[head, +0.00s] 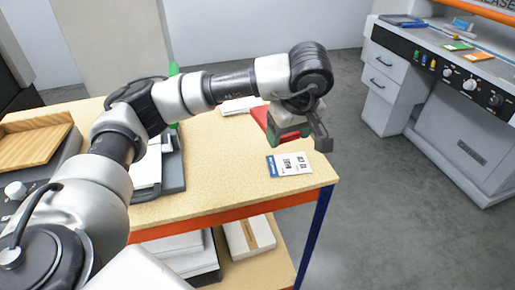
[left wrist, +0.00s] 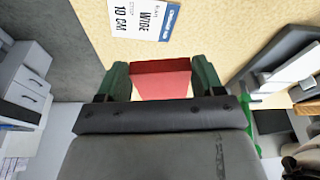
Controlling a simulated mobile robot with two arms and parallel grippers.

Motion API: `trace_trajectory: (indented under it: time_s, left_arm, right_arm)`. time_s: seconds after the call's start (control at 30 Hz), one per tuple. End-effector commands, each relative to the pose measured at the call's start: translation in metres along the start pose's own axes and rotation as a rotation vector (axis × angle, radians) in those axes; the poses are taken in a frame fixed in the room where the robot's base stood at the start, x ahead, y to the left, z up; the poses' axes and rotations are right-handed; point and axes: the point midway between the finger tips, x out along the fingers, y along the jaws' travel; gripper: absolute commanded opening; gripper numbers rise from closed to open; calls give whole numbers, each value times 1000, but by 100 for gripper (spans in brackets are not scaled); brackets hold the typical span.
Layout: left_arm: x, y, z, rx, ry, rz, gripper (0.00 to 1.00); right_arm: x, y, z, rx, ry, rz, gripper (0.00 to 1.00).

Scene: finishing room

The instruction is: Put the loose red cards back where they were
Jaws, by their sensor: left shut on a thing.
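My left gripper (head: 288,130) is over the right part of the wooden table, with its arm reaching in from the left. In the left wrist view its two green fingers (left wrist: 161,82) are shut on a red block of cards (left wrist: 161,84), one finger at each side. In the head view part of the red cards (head: 261,117) shows behind and left of the fingers; the rest is hidden by the gripper. I cannot tell whether the cards touch the table. My right gripper is not in view.
A white printed card with a blue edge (head: 290,165) lies near the table's (head: 225,195) front right corner. A black clipboard-like device (head: 172,172) is left of it. A grey console (head: 440,95) across the floor holds a green card (head: 459,46) and an orange card (head: 480,56).

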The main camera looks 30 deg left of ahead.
Motion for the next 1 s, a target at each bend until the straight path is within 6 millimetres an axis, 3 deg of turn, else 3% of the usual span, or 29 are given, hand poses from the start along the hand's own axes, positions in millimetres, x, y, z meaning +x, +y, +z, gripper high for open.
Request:
trace_trajectory:
  time_s: [0.03,0.2,0.37,0.7,1.0]
  left_arm:
    - [7,3,-4,-75,-5,-15,42]
    - [1,6,-14,-220,-26,-54,42]
    - [15,8,-34,-248,-31,-65,42]
    - [77,18,-92,-243,-28,-63,42]
    - [100,21,-107,-237,-28,-60,42]
  right_arm:
    - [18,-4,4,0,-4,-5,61]
    - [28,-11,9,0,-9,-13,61]
    - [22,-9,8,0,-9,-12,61]
    - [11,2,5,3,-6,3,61]
    - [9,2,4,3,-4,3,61]
